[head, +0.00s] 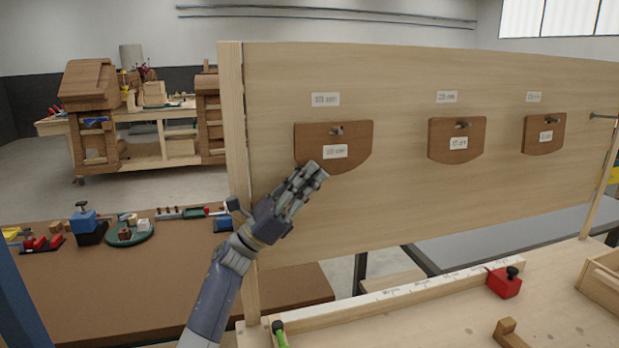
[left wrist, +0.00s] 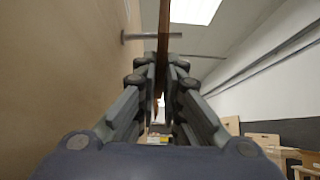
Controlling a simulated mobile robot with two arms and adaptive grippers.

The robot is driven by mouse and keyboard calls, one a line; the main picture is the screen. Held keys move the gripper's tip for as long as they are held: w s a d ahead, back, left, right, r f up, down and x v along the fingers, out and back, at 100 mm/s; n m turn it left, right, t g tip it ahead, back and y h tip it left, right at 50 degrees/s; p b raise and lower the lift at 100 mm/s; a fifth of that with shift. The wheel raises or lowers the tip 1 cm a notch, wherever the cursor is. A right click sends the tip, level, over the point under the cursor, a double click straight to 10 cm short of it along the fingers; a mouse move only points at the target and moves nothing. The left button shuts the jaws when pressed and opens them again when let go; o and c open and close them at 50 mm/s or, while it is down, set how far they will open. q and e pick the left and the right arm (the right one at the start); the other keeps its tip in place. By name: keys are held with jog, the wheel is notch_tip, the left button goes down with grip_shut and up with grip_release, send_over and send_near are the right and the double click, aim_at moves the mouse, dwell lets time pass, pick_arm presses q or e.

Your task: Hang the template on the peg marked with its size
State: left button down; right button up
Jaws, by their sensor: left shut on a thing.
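A brown wooden template (head: 305,140) with a rounded lower edge and a white label (head: 335,151) is at the leftmost peg (head: 337,131) of the upright board. The peg's end shows in front of the template at its upper slot. My left gripper (head: 313,174) is shut on the template's lower edge. In the left wrist view the template (left wrist: 164,22) is edge-on between the fingertips (left wrist: 164,68), a little off the board, and the peg (left wrist: 145,36) crosses its line. The label above (head: 325,99) is too blurred to read surely. My right gripper is out of view.
Two more templates (head: 440,140) (head: 532,133) hang on the board (head: 400,210) to the right, under their own labels. A bare peg (head: 603,116) is at the far right.

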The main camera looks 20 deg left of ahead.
pick_arm(q)
jog(key=shift+a+f+b, duration=0.1)
jog(key=shift+f+b, duration=0.2)
jog(key=shift+b, duration=0.05)
dwell(0.3)
jog(key=shift+w, duration=0.1)
jog(key=c, duration=1.7)
grip_release()
jog(key=shift+o, duration=0.2)
